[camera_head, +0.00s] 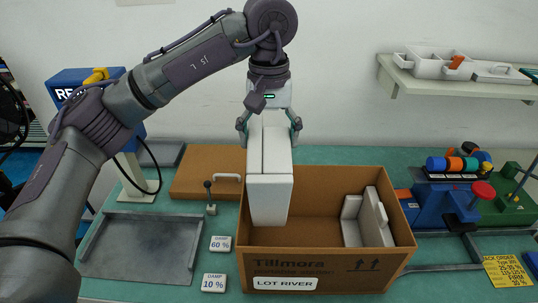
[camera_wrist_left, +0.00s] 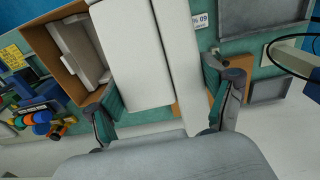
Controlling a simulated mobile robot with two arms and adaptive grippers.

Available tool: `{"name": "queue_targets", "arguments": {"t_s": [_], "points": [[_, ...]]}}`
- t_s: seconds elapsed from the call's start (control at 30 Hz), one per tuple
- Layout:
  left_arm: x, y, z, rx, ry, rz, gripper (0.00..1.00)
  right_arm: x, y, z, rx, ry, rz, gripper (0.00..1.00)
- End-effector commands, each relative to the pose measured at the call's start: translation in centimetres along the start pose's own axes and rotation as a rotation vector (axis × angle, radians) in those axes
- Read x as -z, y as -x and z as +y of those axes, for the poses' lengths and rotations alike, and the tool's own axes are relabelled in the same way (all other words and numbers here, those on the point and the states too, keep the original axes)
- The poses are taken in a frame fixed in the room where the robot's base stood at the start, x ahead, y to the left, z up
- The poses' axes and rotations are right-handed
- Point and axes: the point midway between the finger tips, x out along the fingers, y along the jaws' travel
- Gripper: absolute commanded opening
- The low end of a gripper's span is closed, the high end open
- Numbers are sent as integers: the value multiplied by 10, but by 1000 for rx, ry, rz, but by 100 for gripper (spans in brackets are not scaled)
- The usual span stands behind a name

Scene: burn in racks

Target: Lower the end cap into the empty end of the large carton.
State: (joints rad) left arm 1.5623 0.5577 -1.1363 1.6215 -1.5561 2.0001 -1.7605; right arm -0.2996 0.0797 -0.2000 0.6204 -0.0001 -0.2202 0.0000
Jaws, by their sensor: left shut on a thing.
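My left gripper (camera_head: 269,125) points down over the left part of the large carton (camera_head: 290,262) and is shut on a white end cap (camera_head: 269,195). The end cap hangs long side down, its lower part overlapping the carton's left end; its exact depth is hard to tell. In the left wrist view the end cap (camera_wrist_left: 135,55) sits between the two fingers (camera_wrist_left: 165,100). The carton is open and brown, marked Tillmora and LOT RIVER. Another white end cap (camera_head: 377,218) stands in its right end, and it also shows in the left wrist view (camera_wrist_left: 75,48). My right gripper is not in view.
A shelf (camera_head: 460,85) hangs above right.

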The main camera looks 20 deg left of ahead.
Motion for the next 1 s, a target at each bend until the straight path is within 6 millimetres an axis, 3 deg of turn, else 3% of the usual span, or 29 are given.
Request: {"name": "queue_targets", "arguments": {"t_s": [0.63,1.0], "points": [[0,14,0,0,0,0,20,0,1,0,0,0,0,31],[0,57,0,-1,0,1,20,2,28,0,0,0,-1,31]]}}
